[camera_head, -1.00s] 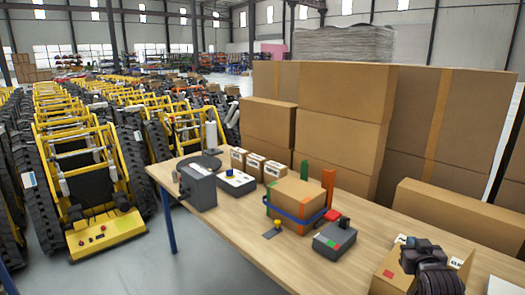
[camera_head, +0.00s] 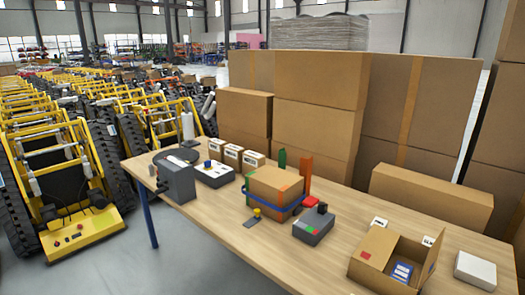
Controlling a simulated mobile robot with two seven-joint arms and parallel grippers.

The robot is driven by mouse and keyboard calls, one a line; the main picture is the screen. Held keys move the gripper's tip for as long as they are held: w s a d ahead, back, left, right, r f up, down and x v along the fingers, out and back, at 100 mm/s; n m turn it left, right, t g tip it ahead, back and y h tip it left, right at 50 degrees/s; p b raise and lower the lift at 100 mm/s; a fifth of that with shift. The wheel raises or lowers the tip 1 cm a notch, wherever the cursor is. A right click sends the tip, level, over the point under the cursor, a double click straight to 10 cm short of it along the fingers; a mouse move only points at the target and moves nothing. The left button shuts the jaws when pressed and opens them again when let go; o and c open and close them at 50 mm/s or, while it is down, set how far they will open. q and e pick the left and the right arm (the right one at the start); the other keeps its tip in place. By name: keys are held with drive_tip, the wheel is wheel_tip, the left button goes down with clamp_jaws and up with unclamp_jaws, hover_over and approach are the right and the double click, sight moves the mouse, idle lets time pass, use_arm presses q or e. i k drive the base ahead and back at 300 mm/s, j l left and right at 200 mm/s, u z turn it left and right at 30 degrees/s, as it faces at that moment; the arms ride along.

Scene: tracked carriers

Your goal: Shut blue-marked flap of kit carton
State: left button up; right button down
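The open kit carton (camera_head: 378,268) is a brown cardboard box at the lower right of the table. A red mark (camera_head: 365,255) shows on its left part, and a panel stands raised on its right side. A blue-and-white item (camera_head: 402,271) shows inside the open top. Neither of my grippers is in view.
The wooden table (camera_head: 330,235) also holds a blue-strapped carton (camera_head: 272,186), a grey device (camera_head: 313,228) and a white box (camera_head: 475,270) right of the kit carton. Large brown cartons (camera_head: 318,120) stack behind. Bare tabletop lies between the grey device and the kit carton.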

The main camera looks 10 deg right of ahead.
sight(433, 258)
drive_tip(key=k+l+z, duration=0.2)
drive_tip(key=l, duration=0.4)
drive_tip(key=l+z, duration=0.25)
drive_tip(key=l, duration=0.3)
drive_tip(key=k+l+z, duration=0.2)
drive_tip(key=l, duration=0.45)
drive_tip(key=i, duration=0.1)
